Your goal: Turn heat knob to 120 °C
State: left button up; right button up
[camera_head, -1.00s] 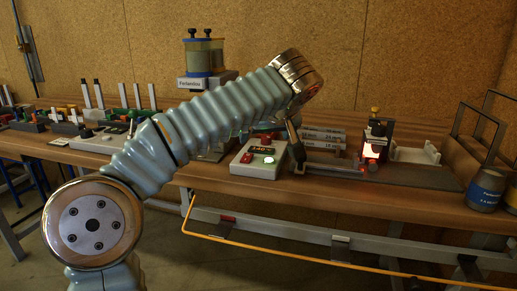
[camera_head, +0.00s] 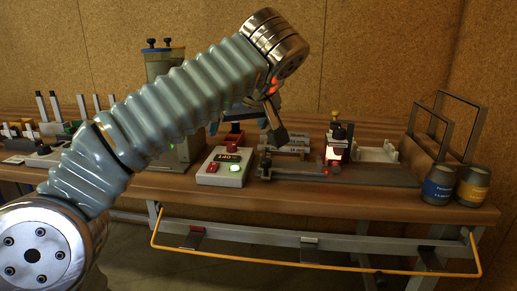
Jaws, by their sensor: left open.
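The display digits are too small to read surely. I cannot make out a heat knob; part of the area behind the box is hidden by my left arm. My left gripper (camera_head: 279,138) hangs from the wrist, right of the box and apart from it, above the grey plate. It is open and holds nothing visible. My right gripper is not in view.
A dark device with a red glow (camera_head: 337,145) stands right of the box on a grey plate (camera_head: 375,174). Two cans, blue (camera_head: 438,185) and yellow (camera_head: 473,187), stand at the right. An orange rail (camera_head: 320,261) runs below the bench's front edge.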

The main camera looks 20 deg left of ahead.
aim_at(232, 147)
jog(key=k+l, duration=0.35)
jog(key=l, duration=0.15)
jog(key=k+l, duration=0.4)
jog(key=l, duration=0.15)
